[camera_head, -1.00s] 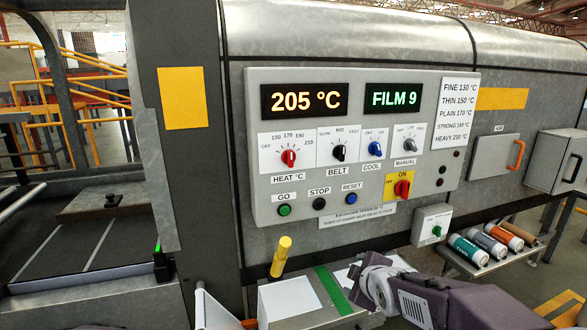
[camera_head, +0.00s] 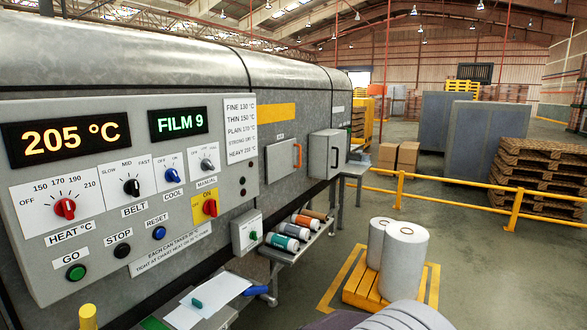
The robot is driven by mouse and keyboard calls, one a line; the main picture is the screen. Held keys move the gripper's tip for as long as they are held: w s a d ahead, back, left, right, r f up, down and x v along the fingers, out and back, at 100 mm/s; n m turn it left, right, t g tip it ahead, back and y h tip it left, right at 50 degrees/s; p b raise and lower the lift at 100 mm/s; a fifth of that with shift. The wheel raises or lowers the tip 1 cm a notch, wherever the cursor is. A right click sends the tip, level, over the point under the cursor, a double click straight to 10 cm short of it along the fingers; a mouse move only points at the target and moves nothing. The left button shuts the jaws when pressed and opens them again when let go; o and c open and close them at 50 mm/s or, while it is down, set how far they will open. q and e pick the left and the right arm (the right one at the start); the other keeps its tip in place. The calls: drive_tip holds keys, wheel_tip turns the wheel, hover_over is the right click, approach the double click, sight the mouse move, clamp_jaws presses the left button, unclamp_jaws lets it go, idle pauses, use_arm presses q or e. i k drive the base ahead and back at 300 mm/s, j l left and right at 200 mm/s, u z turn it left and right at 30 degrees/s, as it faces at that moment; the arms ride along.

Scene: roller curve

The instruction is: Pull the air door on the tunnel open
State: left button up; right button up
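The air door (camera_head: 280,161) is a flat grey panel on the side of the tunnel (camera_head: 215,70), under a small label that seems to read AIR. Its orange upright handle (camera_head: 298,155) is at the door's right edge. The door looks closed, flush with the tunnel wall. Part of my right arm shows at the bottom edge, right of centre, well below and apart from the door. Neither gripper's fingers are visible.
A control panel (camera_head: 130,240) with knobs juts out at left. A grey box (camera_head: 326,154) with a black handle is just right of the door. Several cans (camera_head: 291,231) lie on a shelf below.

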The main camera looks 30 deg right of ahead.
sight(281, 157)
drive_tip(key=z, duration=0.95)
